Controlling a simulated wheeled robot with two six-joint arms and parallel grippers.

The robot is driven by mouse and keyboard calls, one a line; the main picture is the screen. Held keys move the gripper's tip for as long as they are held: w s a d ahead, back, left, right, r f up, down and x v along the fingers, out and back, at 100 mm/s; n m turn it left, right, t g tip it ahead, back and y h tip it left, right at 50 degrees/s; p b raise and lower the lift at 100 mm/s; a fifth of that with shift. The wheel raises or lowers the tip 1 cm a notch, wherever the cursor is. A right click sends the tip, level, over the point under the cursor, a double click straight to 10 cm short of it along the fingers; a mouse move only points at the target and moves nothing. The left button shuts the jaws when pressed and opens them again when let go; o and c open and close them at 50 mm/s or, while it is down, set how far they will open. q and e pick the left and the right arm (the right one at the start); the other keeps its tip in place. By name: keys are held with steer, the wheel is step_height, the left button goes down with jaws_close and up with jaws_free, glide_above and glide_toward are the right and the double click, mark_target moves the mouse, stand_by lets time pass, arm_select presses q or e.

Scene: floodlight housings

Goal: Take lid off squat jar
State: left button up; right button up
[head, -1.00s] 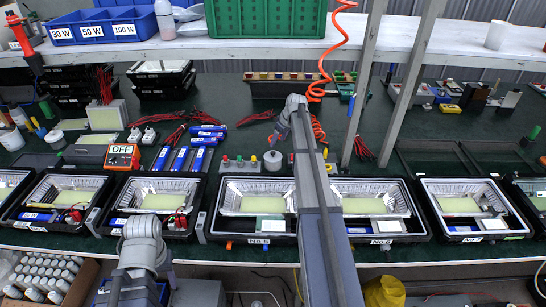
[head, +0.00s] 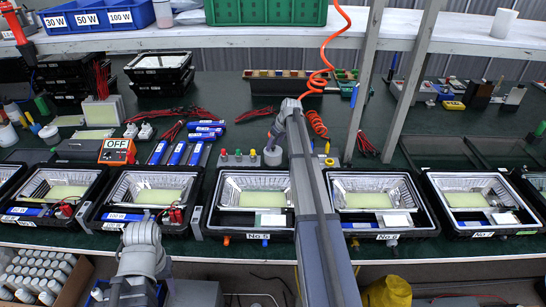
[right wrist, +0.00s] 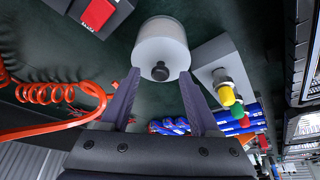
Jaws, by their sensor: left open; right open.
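The squat jar (head: 272,157) stands on the dark green bench, small and pale grey, in the head view. In the right wrist view the white round jar (right wrist: 160,45) fills the upper middle, with a dark knob (right wrist: 160,71) on its lid. My right gripper (right wrist: 158,78) is open, one finger on each side of the knob; I cannot tell whether they touch anything. In the head view the right arm's end comes down behind the jar, its fingers too small to make out. My left arm (head: 141,250) shows at the lower left; its fingers are hidden.
A block with coloured buttons (head: 239,157) stands close beside the jar. A coiled orange hose (head: 318,85) hangs at the back right. Floodlight housings (head: 257,234) line the bench front. Blue battery packs (head: 178,153) and an orange meter (head: 117,151) lie to the left.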

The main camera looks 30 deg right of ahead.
steer(key=shift+w+f, duration=0.15)
steer(key=shift+f, duration=0.3)
steer(key=shift+r, duration=0.1)
steer(key=shift+c, duration=0.3)
jaws_close()
